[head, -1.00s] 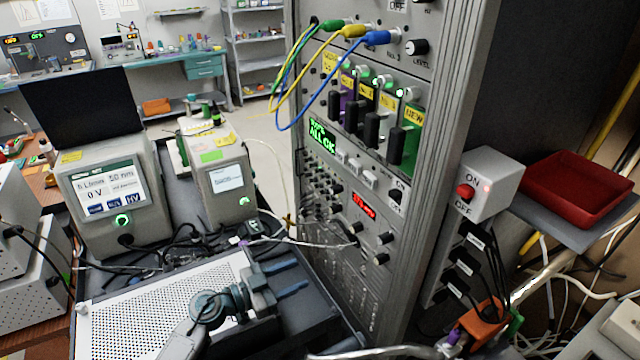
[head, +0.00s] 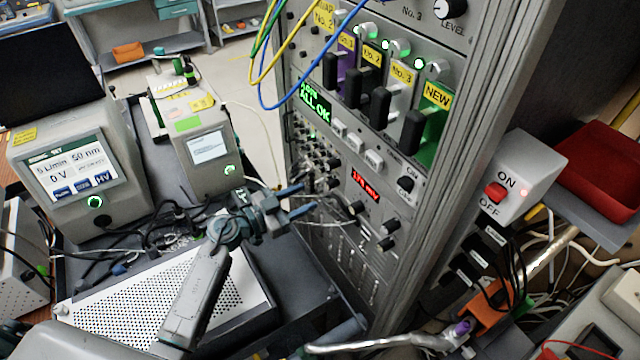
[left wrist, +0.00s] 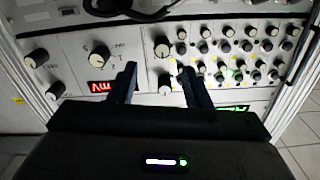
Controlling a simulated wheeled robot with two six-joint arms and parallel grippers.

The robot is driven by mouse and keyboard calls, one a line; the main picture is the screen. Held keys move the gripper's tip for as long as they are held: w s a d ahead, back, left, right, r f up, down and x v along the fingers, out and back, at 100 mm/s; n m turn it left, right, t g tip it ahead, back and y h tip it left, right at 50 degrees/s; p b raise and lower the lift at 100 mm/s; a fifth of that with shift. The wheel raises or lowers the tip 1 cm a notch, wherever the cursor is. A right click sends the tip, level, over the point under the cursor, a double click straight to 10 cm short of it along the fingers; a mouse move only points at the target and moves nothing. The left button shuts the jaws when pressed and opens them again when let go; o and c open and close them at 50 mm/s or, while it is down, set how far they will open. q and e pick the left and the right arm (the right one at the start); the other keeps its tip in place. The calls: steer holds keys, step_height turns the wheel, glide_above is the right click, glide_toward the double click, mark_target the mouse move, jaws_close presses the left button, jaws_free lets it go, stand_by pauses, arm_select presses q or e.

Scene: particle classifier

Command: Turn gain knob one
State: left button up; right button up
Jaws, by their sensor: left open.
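My left gripper (head: 296,199) is open and empty, its blue fingers pointing at the instrument rack's front, left of the red mV display (head: 365,186). In the left wrist view my left gripper (left wrist: 158,70) has two dark fingers spread apart, with one knob (left wrist: 162,47) and another knob (left wrist: 164,84) seen between them. I see no contact with a knob. The same panel has dark knobs near the display, including one below it (head: 357,208) and others to the right (head: 392,226). The labels are too small to tell which is gain knob one.
The rack (head: 440,180) stands close on the right. Several small knobs (head: 315,170) fill the panel near my gripper. A perforated white-topped box (head: 150,300) lies below my left arm. A display instrument (head: 85,175) stands left, and a switch box (head: 522,175) is right of the rack.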

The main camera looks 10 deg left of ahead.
mark_target(327, 186)
arm_select(q)
steer(key=p+x, duration=0.1)
steer(key=x, duration=0.4)
steer(key=shift+w+d+f, duration=0.1)
steer(key=shift+w+d, duration=0.05)
steer(key=shift+w, duration=0.3)
steer(key=shift+d, duration=0.1)
arm_select(e)
steer(key=shift+w+a+r, duration=0.1)
steer(key=shift+w+r, duration=0.1)
steer(key=shift+r, duration=0.3)
steer(key=shift+w+a+r, duration=0.1)
steer(key=shift+w+r, duration=0.1)
steer(key=shift+r, duration=0.25)
arm_select(q)
steer(key=shift+c, duration=0.8)
jaws_close()
arm_select(e)
steer(key=shift+a, duration=0.15)
